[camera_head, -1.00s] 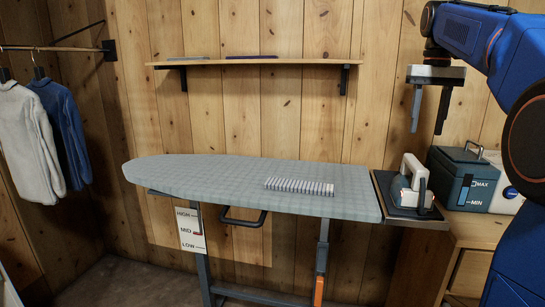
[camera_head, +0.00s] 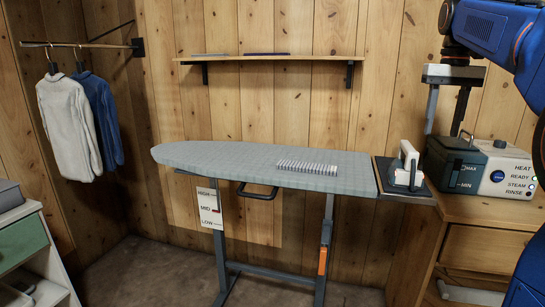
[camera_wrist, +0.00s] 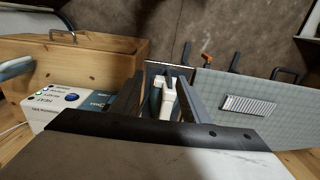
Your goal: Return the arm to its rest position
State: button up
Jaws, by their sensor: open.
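My gripper (camera_head: 443,130) hangs with its fingers pointing down and apart, with nothing between them. In the head view it appears above and right of the iron (camera_head: 409,166), overlapping the steam station behind. The white and grey iron rests on a dark pad (camera_head: 424,195) at the right end of the ironing board. In the wrist view the iron (camera_wrist: 166,97) shows between the two open fingers (camera_wrist: 160,100), further off and apart from them. My blue arm reaches in from the upper right.
The ironing board (camera_head: 225,160) carries a striped grey-white piece (camera_head: 307,168). A steam station (camera_head: 468,165) stands on the wooden cabinet (camera_head: 480,213) at right. A shelf (camera_head: 270,59) is on the back wall.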

jog(key=s+a+f+n+t, duration=0.1)
jog(key=s+a+f, duration=0.4)
jog(key=s+f, duration=0.4)
jog(key=s+a+f+n+t, duration=0.1)
jog(key=s+a+f, duration=0.3)
jog(key=s+f, duration=0.5)
jog(key=s+a+f+n+t, duration=0.1)
jog(key=s+a+f, duration=0.4)
jog(key=s+f, duration=0.5)
notch_tip(320, 180, down, 5)
jog(key=shift+a+r+t, duration=0.2)
jog(key=shift+a+t, duration=0.1)
jog(key=shift+t, duration=0.6)
jog(key=shift+s, duration=0.1)
